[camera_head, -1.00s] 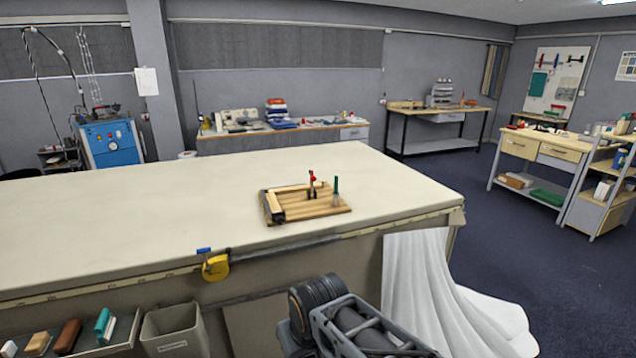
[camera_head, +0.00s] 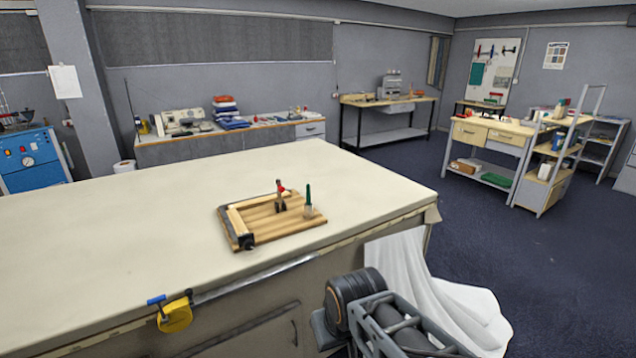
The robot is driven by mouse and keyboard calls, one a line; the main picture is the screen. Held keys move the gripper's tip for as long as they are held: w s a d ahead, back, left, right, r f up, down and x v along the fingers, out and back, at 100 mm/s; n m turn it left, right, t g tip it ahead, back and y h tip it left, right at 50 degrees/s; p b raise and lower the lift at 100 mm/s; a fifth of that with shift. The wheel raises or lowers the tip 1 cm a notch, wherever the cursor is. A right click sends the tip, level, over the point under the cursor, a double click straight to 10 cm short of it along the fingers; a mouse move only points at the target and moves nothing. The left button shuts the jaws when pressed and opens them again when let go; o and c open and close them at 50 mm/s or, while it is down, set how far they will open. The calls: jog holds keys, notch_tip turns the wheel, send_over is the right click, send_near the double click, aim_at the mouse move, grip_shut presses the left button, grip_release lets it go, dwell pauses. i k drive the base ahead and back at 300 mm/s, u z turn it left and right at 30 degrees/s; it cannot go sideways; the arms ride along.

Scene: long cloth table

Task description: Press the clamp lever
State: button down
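A wooden board (camera_head: 270,228) lies on the cream cloth table (camera_head: 130,220) near its front edge. A small clamp (camera_head: 281,196) with a red part stands upright on the board, and its lever looks raised, though it is small in the view. A green-handled tool (camera_head: 308,200) stands beside it on the right. A light wooden strip runs along the board's left side, with a dark block (camera_head: 247,241) at its front corner. My arm shows at the bottom right, in front of the table. My gripper is not visible.
A yellow tape measure (camera_head: 175,314) hangs at the table's front edge. White cloth (camera_head: 420,290) drapes down the table's right end. The tabletop around the board is clear. Open floor (camera_head: 500,230) lies to the right, before a workbench (camera_head: 490,145) and shelf cart (camera_head: 548,165).

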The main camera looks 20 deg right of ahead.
aim_at(280, 189)
jog(key=i, duration=1.2)
jog(key=u, duration=0.65)
